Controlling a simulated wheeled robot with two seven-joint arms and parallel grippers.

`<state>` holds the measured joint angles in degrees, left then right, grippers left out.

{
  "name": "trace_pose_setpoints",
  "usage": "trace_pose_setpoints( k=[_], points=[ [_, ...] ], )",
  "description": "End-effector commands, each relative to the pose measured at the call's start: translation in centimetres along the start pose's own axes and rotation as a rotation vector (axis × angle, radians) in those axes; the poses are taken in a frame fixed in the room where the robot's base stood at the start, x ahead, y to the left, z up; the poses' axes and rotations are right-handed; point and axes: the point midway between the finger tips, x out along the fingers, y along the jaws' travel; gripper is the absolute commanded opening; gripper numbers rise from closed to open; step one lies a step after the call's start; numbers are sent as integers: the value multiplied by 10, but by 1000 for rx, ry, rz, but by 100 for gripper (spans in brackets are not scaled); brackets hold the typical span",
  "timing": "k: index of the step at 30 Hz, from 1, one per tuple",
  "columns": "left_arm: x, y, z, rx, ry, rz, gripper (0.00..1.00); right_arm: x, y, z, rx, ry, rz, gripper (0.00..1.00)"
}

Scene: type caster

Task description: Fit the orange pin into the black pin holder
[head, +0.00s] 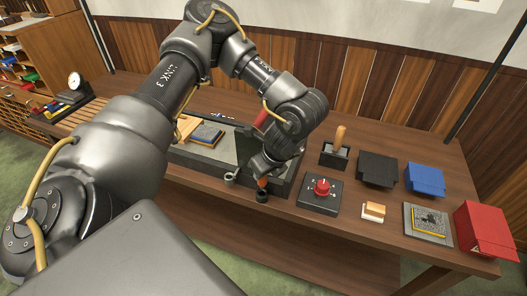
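My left arm reaches in from the left and bends down to the bench's front edge. My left gripper (263,174) points down and appears shut on the orange pin (262,183), of which only a small part shows below the fingers. The black pin holder (262,197), a small round cup, is directly below the pin at the front edge of the dark tray. The pin's lower end is at the holder's mouth; I cannot tell whether it is inside. My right gripper is not in view.
A grey cup-like ring (230,179) stands just left of the holder. To the right are a box with a red knob (321,188), a wooden-handled stamp (339,137), black (378,168) and blue (425,179) boxes, and a red box (484,229).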

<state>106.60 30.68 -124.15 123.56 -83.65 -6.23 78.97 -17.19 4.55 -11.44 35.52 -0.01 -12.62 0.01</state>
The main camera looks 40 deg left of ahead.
Motion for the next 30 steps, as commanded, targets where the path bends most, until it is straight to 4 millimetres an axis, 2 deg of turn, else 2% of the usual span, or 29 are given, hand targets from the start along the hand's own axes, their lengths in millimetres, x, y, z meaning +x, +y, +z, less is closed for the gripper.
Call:
trace_pose_setpoints(
  k=[5, 30],
  points=[
    [8, 0, -4, 0, 0, 0, 0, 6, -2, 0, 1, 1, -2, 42],
    [8, 0, -3, 0, 0, -1, 0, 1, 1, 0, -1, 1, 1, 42]
  ],
)
